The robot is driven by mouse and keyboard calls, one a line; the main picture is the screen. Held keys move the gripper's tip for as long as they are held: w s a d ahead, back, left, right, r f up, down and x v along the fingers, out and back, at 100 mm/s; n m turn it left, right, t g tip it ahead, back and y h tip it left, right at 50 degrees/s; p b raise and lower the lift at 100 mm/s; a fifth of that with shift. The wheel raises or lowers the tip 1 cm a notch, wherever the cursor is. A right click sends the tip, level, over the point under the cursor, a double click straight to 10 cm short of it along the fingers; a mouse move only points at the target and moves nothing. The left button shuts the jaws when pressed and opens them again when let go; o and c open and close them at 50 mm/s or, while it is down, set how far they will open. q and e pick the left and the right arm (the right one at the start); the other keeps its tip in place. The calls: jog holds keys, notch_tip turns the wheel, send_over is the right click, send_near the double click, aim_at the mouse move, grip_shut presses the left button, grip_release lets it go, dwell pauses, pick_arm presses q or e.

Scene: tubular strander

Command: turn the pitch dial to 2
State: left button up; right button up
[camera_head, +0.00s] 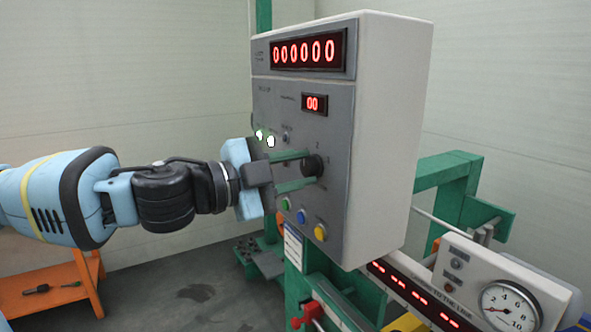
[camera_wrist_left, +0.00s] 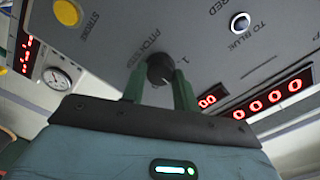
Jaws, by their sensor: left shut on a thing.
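The pitch dial (camera_head: 315,165) is a round black knob on the grey front panel of the control box (camera_head: 390,120). In the left wrist view the dial (camera_wrist_left: 160,71) sits between my fingertips, with "PITCH" lettering and a "1" mark beside it. My left gripper (camera_head: 303,170) reaches in from the left, its two green fingers shut on the dial from opposite sides. The left wrist view also shows this gripper (camera_wrist_left: 159,86). The fingers hide part of the dial's edge, and I cannot read clearly where it points. My right gripper is in neither view.
Green, blue and yellow buttons (camera_head: 301,216) sit just below the dial, close to the fingers. Red displays (camera_head: 304,51) are above. A gauge panel (camera_head: 505,300) and green machine frame (camera_head: 445,185) stand lower right. An orange bench (camera_head: 60,275) is lower left.

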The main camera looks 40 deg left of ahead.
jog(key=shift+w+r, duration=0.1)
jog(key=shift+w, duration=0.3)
pick_arm(q)
jog(key=o, duration=1)
jog(key=shift+c, duration=0.2)
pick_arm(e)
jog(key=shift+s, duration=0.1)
